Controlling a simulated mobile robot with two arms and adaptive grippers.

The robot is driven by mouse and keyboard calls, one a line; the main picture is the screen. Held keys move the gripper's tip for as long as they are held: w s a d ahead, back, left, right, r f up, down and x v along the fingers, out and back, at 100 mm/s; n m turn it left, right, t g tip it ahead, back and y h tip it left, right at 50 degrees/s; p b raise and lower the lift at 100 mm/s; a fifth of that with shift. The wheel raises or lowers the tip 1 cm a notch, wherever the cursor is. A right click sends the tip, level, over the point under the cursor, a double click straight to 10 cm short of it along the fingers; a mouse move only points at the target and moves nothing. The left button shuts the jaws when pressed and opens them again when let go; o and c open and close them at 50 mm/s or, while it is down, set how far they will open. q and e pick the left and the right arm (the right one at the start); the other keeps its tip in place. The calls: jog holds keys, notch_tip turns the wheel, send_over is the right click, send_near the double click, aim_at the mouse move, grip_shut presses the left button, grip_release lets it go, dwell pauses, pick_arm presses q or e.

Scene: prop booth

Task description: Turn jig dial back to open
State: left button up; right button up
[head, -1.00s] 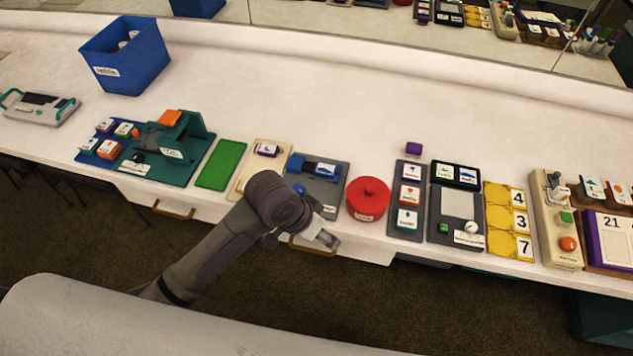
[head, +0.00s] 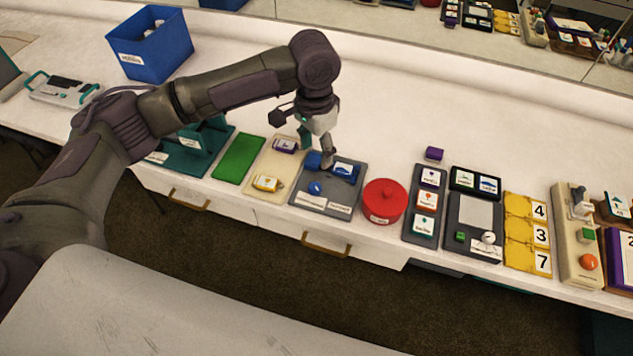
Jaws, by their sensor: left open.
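A dark grey board (head: 348,196) with blue parts sits at the front of the counter; I take it for the jig. A round blue knob (head: 314,188), probably the dial, is on its left half. A blue block with a white label (head: 344,170) is at its back right, with another blue part beside it to the left. My left gripper (head: 317,152) points down over the board's back left part, behind the knob, its fingers open. I cannot tell whether a fingertip touches the blue part there. The dial's marking is too small to read. My right gripper is out of view.
A cream board (head: 259,196) with labelled tiles lies left of the grey board, and a red lidded pot (head: 384,201) stands close on its right. A green mat (head: 238,158) is farther left. The counter behind the boards is mostly clear.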

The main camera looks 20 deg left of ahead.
aim_at(315, 186)
pick_arm(q)
jog(key=f, duration=0.6)
jog(key=f+p, duration=0.1)
jog(key=f, duration=0.6)
jog(key=shift+w+a, duration=0.1)
jog(key=shift+a, duration=0.1)
grip_shut()
